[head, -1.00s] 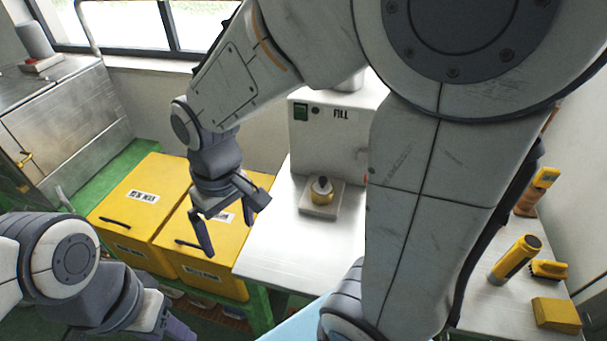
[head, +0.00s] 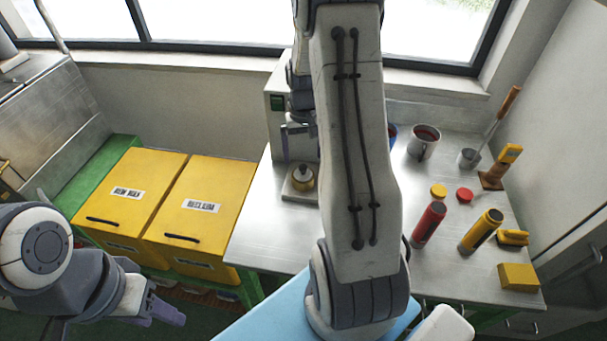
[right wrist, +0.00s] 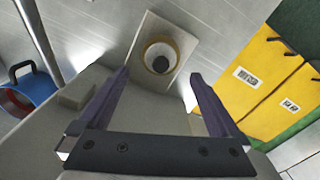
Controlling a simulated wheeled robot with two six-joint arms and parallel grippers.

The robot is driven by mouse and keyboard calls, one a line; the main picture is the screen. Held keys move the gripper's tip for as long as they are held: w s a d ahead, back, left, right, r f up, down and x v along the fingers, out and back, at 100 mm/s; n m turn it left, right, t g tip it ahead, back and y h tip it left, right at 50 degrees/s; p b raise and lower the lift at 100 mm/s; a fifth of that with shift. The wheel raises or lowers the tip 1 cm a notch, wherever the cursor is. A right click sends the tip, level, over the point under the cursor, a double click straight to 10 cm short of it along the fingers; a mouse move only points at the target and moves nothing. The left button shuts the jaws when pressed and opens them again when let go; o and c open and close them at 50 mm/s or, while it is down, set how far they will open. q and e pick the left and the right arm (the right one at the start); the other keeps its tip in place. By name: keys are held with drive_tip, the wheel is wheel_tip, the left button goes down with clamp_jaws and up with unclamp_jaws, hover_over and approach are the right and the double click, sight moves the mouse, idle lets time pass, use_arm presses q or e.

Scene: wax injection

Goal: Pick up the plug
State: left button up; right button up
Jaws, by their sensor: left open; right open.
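The plug (head: 304,171) shows as a small dark knob set in a yellow ring, on a pale square pad (head: 290,193) in front of the white machine. In the right wrist view the plug (right wrist: 160,62) lies beyond and between the fingertips, on its pad (right wrist: 182,45). My right gripper (right wrist: 160,75) is open and empty, pointing at the plug. In the head view it (head: 297,132) is partly hidden by my arm, above the pad. My left gripper (head: 172,312) is open at the lower left, far from the plug.
Two yellow boxes (head: 205,206) stand left of the metal table (head: 262,236). A red bottle (head: 428,224), a yellow bottle (head: 482,231), a mug (head: 424,141) and a yellow block (head: 518,277) stand on the right. The machine (head: 277,130) rises behind the pad.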

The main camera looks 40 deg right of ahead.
sight(303, 166)
drive_tip(key=shift+f+p, duration=0.35)
drive_tip(key=shift+f, duration=0.3)
wheel_tip(303, 166, down, 4)
drive_tip(key=shift+f+p, duration=0.15)
drive_tip(key=shift+p, duration=0.35)
drive_tip(key=c, duration=1.5)
